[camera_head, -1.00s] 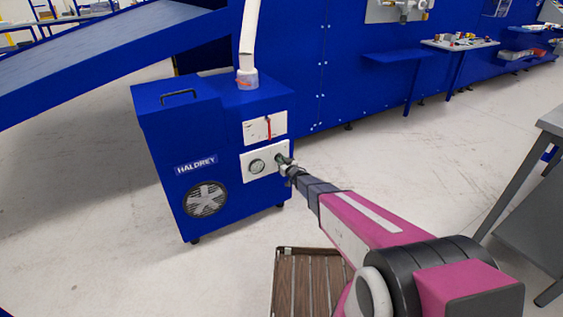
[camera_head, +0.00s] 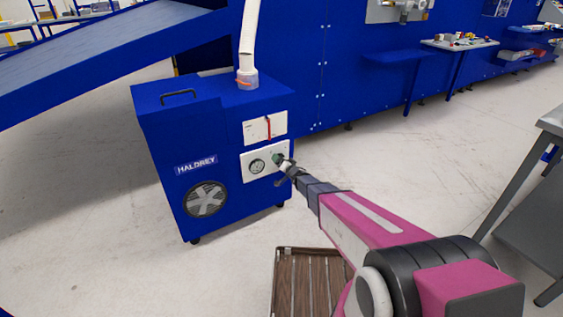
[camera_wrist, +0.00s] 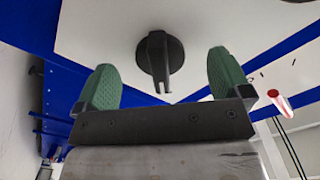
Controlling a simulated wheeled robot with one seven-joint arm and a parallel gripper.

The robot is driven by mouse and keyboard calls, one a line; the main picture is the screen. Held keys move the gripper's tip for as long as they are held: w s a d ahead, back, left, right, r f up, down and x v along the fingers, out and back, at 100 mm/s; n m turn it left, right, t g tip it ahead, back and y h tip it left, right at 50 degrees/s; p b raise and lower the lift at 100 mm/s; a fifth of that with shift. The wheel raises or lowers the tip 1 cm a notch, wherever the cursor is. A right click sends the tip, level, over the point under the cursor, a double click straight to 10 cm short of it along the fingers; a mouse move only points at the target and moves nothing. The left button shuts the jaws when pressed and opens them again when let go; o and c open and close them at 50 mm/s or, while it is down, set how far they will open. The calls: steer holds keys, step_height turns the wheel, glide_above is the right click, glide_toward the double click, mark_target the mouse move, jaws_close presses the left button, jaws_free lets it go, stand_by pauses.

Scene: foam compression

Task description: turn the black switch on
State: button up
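The black switch (camera_wrist: 159,56) is a round knob with a narrow raised grip, on a white panel (camera_wrist: 110,30). In the wrist view it sits between the two green fingertips, with a clear gap on each side. My gripper (camera_wrist: 162,62) is open and empty, facing the panel. In the head view my gripper (camera_head: 285,170) is at the right end of the white panel of the blue HALDREY cabinet (camera_head: 230,185). There, I cannot clearly tell the switch from the fingers.
A round gauge (camera_head: 257,166) is left of the gripper on the same panel. A plate with a red handle (camera_head: 267,128) is above. A white hose (camera_head: 249,40) rises from the cabinet top. A brown slatted cart (camera_head: 300,280) stands below my arm; a grey table (camera_head: 540,190) is at right.

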stand_by(0.6)
steer(key=v, duration=0.7)
stand_by(0.5)
steer(key=s+d+r+m+g+h, duration=0.1)
steer(key=s+d+r+g+h, duration=0.3)
steer(key=d, duration=0.5)
steer(key=s+d+r+m+g+h, duration=0.1)
steer(key=s+d+r+h, duration=0.1)
steer(key=s+d+h, duration=0.5)
steer(key=s+d+r+n+g, duration=0.1)
steer(key=s+d+r+g, duration=0.1)
steer(key=s, duration=0.4)
steer(key=s+d+r+n+g, duration=0.1)
steer(key=s+d+r+g, duration=0.1)
steer(key=s+g, duration=0.2)
steer(key=s+d+r+n+g+y, duration=0.1)
steer(key=s+r+g, duration=0.1)
steer(key=s, duration=0.8)
steer(key=shift+s+d+g, duration=0.2)
steer(key=shift+d+g, duration=0.2)
steer(key=shift+g, duration=0.5)
